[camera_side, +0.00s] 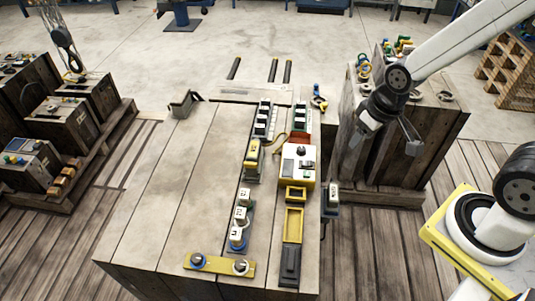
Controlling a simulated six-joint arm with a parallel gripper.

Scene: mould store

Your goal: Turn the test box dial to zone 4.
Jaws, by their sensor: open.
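The test box (297,177) is a white-topped box with yellow and red edges, near the right side of the wooden bench. A small black knob, which looks like its dial (301,151), stands on the far part of its top. The zone marks and the dial's pointing are too small to read. My gripper (386,146) is open and empty, to the right of the test box and apart from it. Its fingers point down in front of the wooden crates at the right.
The wooden bench (160,215) is bare on its left half. Rows of small labelled blocks (241,215) stand left of the test box. A yellow tray (293,224) lies in front of it. A yellow plate with two knobs (219,265) lies at the front edge. Wooden crates (433,135) stand at right.

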